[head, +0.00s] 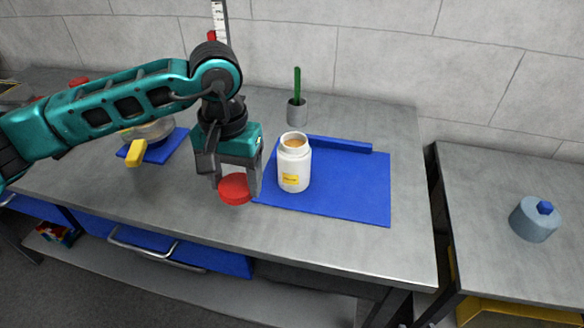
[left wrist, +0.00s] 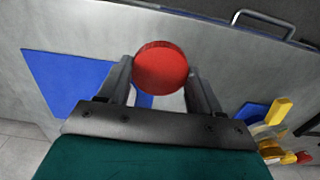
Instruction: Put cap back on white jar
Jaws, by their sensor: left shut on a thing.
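The white jar (head: 294,165) stands upright and open on the blue mat (head: 345,200), with a yellow label and tan contents at its mouth. The red cap (head: 235,188) is held between the fingers of my left gripper (head: 237,184), just left of the jar and apart from it. In the left wrist view the red cap (left wrist: 161,68) sits between both fingertips of the left gripper (left wrist: 161,80). The jar does not show in the left wrist view. My right gripper is in neither view.
A blue bar (head: 338,145) lies along the mat's back edge. A grey pot with a green upright thing (head: 297,105) stands behind. A yellow-handled item (head: 136,152) is at left on a blue pad. A side table (head: 500,180) at right holds a grey-blue round object (head: 534,220).

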